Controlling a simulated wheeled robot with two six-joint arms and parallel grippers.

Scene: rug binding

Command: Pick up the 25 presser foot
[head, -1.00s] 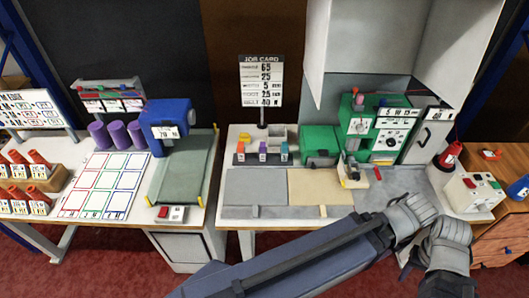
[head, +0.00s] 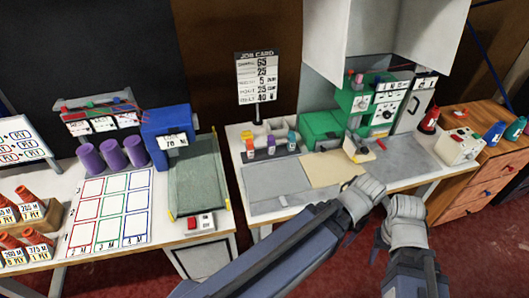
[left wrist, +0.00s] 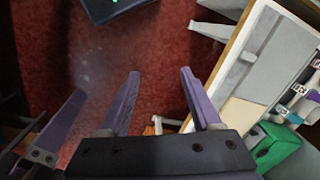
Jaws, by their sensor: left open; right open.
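Part of the row shows at the right edge of the left wrist view. My left gripper (left wrist: 161,88) is open and empty over the red floor, apart from the bench. My right gripper (head: 379,229) is at the bench's front edge, open, its fingers mostly hidden by the wrists.
A job card (head: 257,78) stands behind the feet. A green machine (head: 380,108) and a green box (head: 322,130) are to their right. Grey and tan plates (head: 275,184) lie in front, with clear room above. The left bench holds a blue machine (head: 168,134) and purple spools.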

